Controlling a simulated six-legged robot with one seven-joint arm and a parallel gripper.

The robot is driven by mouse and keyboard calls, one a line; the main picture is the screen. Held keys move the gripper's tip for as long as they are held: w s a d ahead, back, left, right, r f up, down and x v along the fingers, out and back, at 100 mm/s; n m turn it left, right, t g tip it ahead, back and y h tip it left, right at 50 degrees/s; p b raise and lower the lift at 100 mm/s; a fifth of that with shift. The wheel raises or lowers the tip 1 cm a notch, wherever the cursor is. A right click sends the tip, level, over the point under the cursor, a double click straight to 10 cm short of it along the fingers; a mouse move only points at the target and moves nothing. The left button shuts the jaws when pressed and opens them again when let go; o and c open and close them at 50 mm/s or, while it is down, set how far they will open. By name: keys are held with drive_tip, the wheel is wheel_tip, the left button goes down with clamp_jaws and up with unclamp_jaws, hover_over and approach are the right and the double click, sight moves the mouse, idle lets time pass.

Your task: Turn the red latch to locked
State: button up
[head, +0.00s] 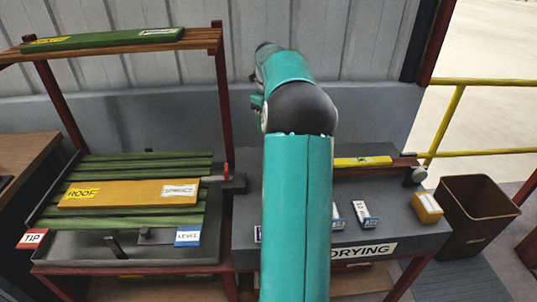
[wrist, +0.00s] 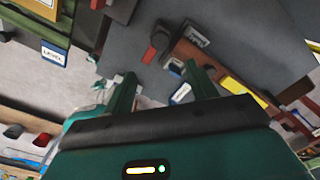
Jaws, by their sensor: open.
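A small upright red handle (head: 227,170), which may be the red latch, stands on a dark block at the right edge of the left bench in the head view. In the wrist view a red piece (wrist: 97,4) shows at the top edge, and another red-ended dark piece (wrist: 152,48) lies beyond my fingers. I cannot tell which of these is the latch, or its locked position. My gripper (wrist: 162,88) is open, its two green fingers apart with nothing held between them. In the head view my arm hides the gripper.
A yellow board (head: 125,193) lies on green slats on the left bench, under a raised shelf (head: 110,46). The right bench (head: 400,235) carries small labelled boxes and a yellow bar (head: 362,161). A brown bin (head: 478,215) stands at the right.

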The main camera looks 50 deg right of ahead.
wheel_tip(320, 180, down, 14)
drive_tip(key=shift+r, duration=0.25)
drive_tip(key=shift+c, duration=0.3)
clamp_jaws()
